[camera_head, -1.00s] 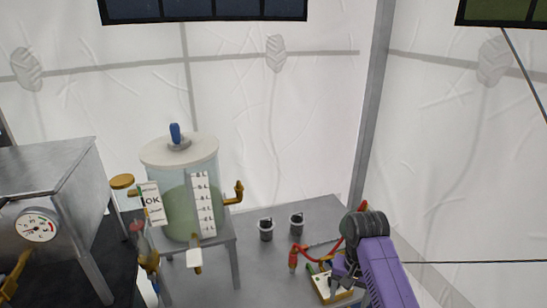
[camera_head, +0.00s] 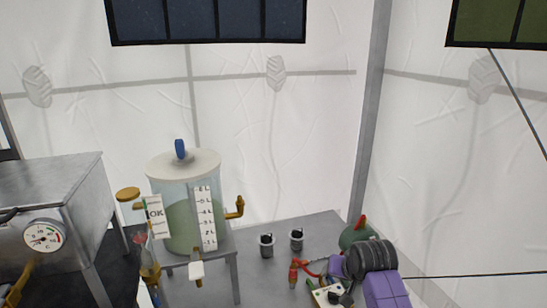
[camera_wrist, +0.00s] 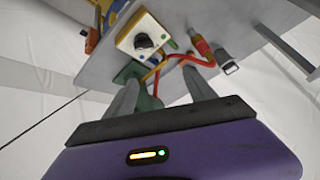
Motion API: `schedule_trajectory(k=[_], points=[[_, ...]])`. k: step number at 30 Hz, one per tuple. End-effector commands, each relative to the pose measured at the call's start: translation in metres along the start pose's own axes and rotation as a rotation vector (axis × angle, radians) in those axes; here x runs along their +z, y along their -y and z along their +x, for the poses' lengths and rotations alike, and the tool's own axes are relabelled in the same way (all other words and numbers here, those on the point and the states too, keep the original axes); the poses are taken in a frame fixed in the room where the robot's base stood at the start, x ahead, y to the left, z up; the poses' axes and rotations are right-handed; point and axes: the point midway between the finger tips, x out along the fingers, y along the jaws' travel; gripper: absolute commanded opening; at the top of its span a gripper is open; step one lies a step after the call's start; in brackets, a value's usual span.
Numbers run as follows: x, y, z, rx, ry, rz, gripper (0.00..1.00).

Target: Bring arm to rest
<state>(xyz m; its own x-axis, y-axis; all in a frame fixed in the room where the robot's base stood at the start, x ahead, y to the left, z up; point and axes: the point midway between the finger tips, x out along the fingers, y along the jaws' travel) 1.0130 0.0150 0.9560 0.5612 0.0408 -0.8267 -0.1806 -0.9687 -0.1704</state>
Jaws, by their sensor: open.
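My arm shows at the lower right of the head view, with its black and purple links in front of the table's right end. My gripper (camera_wrist: 163,85) shows in the wrist view with its two grey fingers apart and nothing between them. Past the fingertips are a green object (camera_wrist: 135,75) and red and yellow cables. Whether the fingers touch the green object cannot be told. In the head view the fingers are hidden or too small to make out.
A grey table (camera_head: 300,265) bears a small white box with a black knob (camera_wrist: 145,40), a red connector (camera_wrist: 201,46) and two small cups (camera_head: 267,245). A clear tank (camera_head: 183,205) stands left of them, and a metal box with a dial (camera_head: 45,236) at far left. Tent walls enclose the back.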

Motion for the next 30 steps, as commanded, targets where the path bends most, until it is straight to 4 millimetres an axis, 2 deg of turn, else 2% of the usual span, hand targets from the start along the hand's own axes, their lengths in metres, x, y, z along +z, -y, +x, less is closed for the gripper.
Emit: schedule_trajectory(k=[5,8,14,20,30], points=[[0.013,0.007,0.0,-0.075,-0.207,-0.042,0.64],[0.031,0.007,-0.007,-0.108,-0.325,-0.063,0.64],[0.076,-0.001,-0.039,-0.147,-0.535,-0.094,0.64],[0.131,-0.017,-0.085,-0.153,-0.696,-0.118,0.64],[0.222,-0.048,-0.189,-0.125,-0.886,-0.162,0.64]])
